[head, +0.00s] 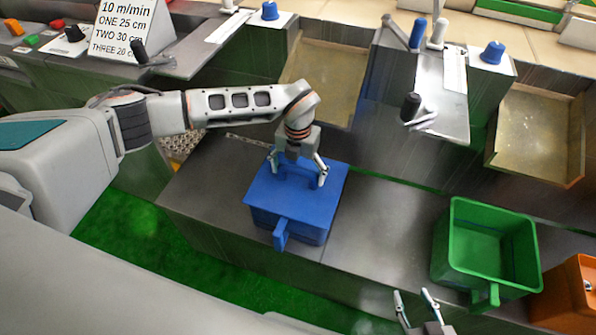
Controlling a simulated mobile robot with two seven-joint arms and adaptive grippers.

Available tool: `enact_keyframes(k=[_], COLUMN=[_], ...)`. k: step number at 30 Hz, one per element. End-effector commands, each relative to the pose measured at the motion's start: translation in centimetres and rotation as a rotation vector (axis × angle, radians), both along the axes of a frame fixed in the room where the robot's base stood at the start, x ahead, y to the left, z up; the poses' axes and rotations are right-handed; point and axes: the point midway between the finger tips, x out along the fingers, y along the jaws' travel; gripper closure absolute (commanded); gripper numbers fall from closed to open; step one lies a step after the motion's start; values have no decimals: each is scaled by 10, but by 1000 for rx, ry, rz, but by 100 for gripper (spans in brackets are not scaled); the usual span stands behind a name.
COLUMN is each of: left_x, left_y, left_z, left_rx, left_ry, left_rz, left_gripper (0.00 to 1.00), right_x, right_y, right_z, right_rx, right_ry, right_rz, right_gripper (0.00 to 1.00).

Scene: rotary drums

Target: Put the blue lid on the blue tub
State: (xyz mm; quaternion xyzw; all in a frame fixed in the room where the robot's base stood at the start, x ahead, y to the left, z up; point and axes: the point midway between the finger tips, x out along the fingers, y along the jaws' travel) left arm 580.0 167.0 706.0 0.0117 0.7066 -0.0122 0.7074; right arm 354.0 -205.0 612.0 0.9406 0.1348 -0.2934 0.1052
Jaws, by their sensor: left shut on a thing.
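The blue tub (306,236) stands on the grey counter, with its handle pointing toward the front. The flat blue lid (270,199) covers the tub's top. It looks about level and lined up with the tub; I cannot tell whether it touches the rim all round. My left gripper (298,176) is directly above the lid and shut on the lid, its fingers spread either side of a raised blue part. The grip itself is partly hidden. My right gripper (415,297) is open and empty at the bottom edge, right of the tub and apart from it.
A green open tub (444,262) stands to the right on the counter, beside an orange tub (556,298). Metal trays (327,75) and levers with black knobs (411,105) line the back. The counter between the blue and green tubs is clear.

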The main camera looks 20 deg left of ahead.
Motion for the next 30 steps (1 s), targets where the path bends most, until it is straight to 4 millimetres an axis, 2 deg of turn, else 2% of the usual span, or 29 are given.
enact_keyframes(k=[1,2,3,12,17,30], left_x=[0,0,0,0,1,1], left_y=[0,0,0,0,0,0], left_z=[1,1,1,1,12,95], left_rx=[0,0,0,0,0,0], left_ry=[-1,-1,-1,0,-2,-3], left_rz=[0,0,0,0,0,0], left_gripper=[39,11,1,0,0,0], right_x=[0,0,1,3,3,1], right_y=[0,0,0,-1,-1,0], right_z=[0,0,1,3,2,1], right_rx=[0,0,0,-1,-1,1], right_ry=[-1,-1,-2,-9,-7,-3], right_rz=[0,0,-1,1,0,0], right_gripper=[60,60,60,60,60,60])
